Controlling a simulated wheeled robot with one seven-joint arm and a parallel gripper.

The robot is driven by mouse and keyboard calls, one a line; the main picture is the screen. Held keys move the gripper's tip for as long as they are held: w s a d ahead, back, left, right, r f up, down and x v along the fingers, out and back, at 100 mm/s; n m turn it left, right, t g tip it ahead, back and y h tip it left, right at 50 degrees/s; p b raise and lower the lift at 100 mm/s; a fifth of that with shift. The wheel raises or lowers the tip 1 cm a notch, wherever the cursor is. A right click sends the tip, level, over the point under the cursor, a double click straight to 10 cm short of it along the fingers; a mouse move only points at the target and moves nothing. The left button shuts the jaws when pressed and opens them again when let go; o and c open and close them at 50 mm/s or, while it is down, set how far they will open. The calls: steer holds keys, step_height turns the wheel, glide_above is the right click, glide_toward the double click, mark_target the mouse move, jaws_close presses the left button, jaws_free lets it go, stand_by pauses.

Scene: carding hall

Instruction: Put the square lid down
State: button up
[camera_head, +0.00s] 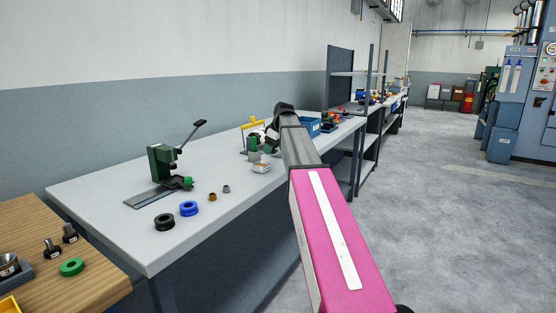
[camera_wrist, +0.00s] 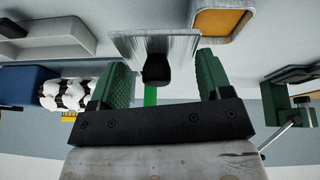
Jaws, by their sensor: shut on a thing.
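The square lid (camera_wrist: 128,44) is a grey metal plate with a black knob, in the wrist view. It sits at the tips of my gripper (camera_wrist: 160,72), whose two green fingers stand on either side of the knob. My gripper is shut on the lid; the exact contact is hard to make out. In the head view my gripper (camera_head: 254,146) is over the far part of the grey bench (camera_head: 225,171), and the lid there is too small to tell apart. A small pale square tray with an orange inside (camera_head: 261,168) is near it, and also shows in the wrist view (camera_wrist: 222,20).
A green press (camera_head: 161,164) stands on the bench at left. A black ring (camera_head: 164,222), a blue ring (camera_head: 188,208) and small bushings lie in front of it. A blue bin (camera_head: 310,127) stands beyond my gripper. Bare bench top lies between press and tray.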

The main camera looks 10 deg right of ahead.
mark_target(276, 164)
steer(key=d, duration=0.1)
steer(key=w+d+f, duration=0.1)
steer(key=d+f, duration=0.1)
steer(key=shift+w+d+f, duration=0.15)
steer(key=shift+w, duration=0.15)
steer(key=shift+f, duration=1.95)
steer(key=o, duration=1.2)
steer(key=shift+f, duration=0.15)
steer(key=shift+c, duration=0.2)
steer(key=v, duration=1.2)
